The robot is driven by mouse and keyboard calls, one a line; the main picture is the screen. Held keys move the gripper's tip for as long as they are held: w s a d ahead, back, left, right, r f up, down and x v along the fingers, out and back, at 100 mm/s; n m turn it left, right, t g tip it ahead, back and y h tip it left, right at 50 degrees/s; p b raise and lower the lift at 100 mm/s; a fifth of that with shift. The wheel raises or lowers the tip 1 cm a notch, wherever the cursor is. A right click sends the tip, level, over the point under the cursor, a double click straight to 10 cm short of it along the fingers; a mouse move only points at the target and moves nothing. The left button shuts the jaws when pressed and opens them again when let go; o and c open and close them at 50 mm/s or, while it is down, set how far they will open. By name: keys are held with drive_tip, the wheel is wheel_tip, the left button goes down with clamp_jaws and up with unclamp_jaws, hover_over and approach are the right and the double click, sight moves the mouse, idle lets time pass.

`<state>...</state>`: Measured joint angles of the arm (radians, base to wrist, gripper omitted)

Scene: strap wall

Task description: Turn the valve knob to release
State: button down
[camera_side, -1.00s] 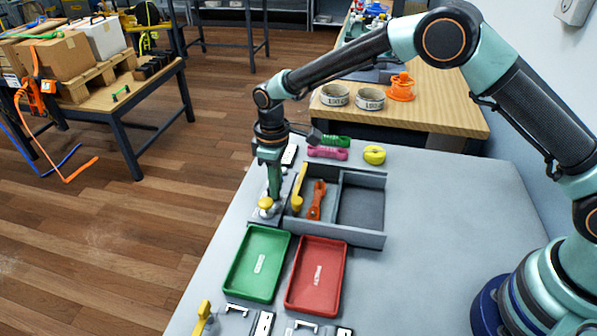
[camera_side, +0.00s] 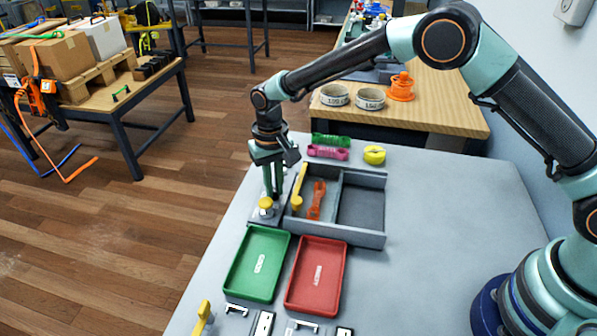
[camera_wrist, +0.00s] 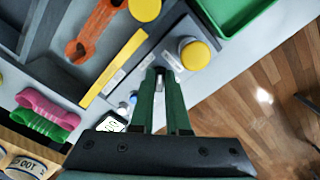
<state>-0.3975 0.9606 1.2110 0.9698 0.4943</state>
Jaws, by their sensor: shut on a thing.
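My gripper (camera_wrist: 160,75) points down at a grey fixture at the left edge of the grey table. Its green fingers are shut on a small dark knob, mostly hidden between the tips, which appears to be the valve knob. A round yellow cap (camera_wrist: 194,55) on a grey base stands just beyond the fingertips, apart from them in the wrist view. In the side view the yellow cap (camera_side: 266,204) sits in front of my gripper (camera_side: 271,196). A small white display (camera_wrist: 112,122) and a blue button (camera_wrist: 133,98) lie beside the fingers.
A grey divided tray (camera_side: 365,237) right of the fixture holds an orange wrench-like piece (camera_side: 316,200) and a yellow bar (camera_side: 299,187). A green tray (camera_side: 258,263) and red tray (camera_side: 316,276) lie in front. Pink (camera_side: 327,152) and green pieces (camera_side: 331,140) lie behind. The table's right side is clear.

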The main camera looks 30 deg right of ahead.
drive_tip(key=m, duration=0.4)
drive_tip(key=shift+a, duration=0.15)
drive_tip(key=shift+w+m, duration=0.1)
drive_tip(key=shift+m, duration=1.7)
drive_tip(key=c, duration=0.9)
unclamp_jaws()
drive_tip(key=shift+a, duration=0.1)
wheel_tip(320, 180, up, 12)
drive_tip(key=shift+r, duration=0.15)
